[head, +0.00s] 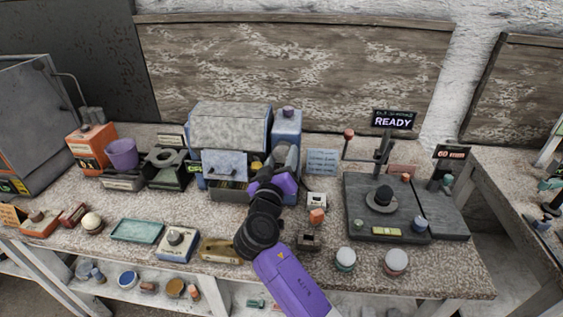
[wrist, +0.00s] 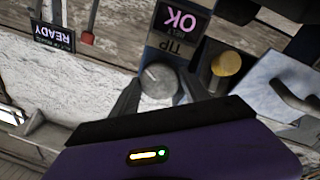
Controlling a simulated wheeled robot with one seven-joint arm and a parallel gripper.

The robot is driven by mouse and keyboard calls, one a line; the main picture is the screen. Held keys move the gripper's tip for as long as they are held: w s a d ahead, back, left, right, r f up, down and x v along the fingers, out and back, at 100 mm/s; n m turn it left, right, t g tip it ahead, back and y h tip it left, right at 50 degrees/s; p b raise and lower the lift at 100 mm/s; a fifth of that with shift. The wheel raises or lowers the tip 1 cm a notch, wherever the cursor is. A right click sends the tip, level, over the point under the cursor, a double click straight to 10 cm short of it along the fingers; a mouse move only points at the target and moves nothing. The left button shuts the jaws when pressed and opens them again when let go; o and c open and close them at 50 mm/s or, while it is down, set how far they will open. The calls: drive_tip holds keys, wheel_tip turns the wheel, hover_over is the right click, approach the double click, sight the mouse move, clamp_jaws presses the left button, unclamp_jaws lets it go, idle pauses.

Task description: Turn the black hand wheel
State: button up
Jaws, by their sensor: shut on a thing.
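In the wrist view, my gripper (wrist: 158,90) has its two dark fingers on either side of a round grey wheel or knob (wrist: 157,78) with a pale line on its face. It sits on a blue panel under a display reading OK, beside a TIP label. I cannot tell for sure whether it is the black hand wheel; it looks grey here. In the head view, my gripper (head: 272,174) reaches to the right end of the blue-grey machine (head: 230,128). My purple wrist and arm hide the fingertips and most of the contact there.
In the wrist view, a yellow knob (wrist: 228,64) is close to the right of the fingers. In the head view, a dark plate stand (head: 360,222) with a disc is at right under a READY sign (head: 394,121). A green tray (head: 136,230) and several small items crowd the bench front.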

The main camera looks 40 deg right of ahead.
drive_tip(key=n, duration=0.6)
drive_tip(key=shift+s+t, duration=0.1)
drive_tip(key=shift+t, duration=0.2)
drive_tip(key=n+p, duration=0.1)
drive_tip(key=n, duration=0.2)
drive_tip(key=n+p, duration=0.1)
drive_tip(key=n, duration=0.3)
drive_tip(key=shift+t+y, duration=0.3)
drive_tip(key=shift+t, duration=0.1)
drive_tip(key=n+p, duration=0.3)
drive_tip(key=n, duration=0.1)
drive_tip(key=shift+s+d+t, duration=0.1)
drive_tip(key=shift+t, duration=0.2)
drive_tip(key=n+p, duration=0.2)
drive_tip(key=n, duration=0.2)
drive_tip(key=shift+r+y+p, duration=0.1)
drive_tip(key=shift+y+p, duration=0.25)
drive_tip(key=shift+y, duration=0.05)
drive_tip(key=n+p, duration=0.2)
drive_tip(key=n, duration=0.3)
drive_tip(key=shift+y, duration=0.3)
drive_tip(key=shift+n, duration=0.5)
drive_tip(key=shift+f, duration=0.2)
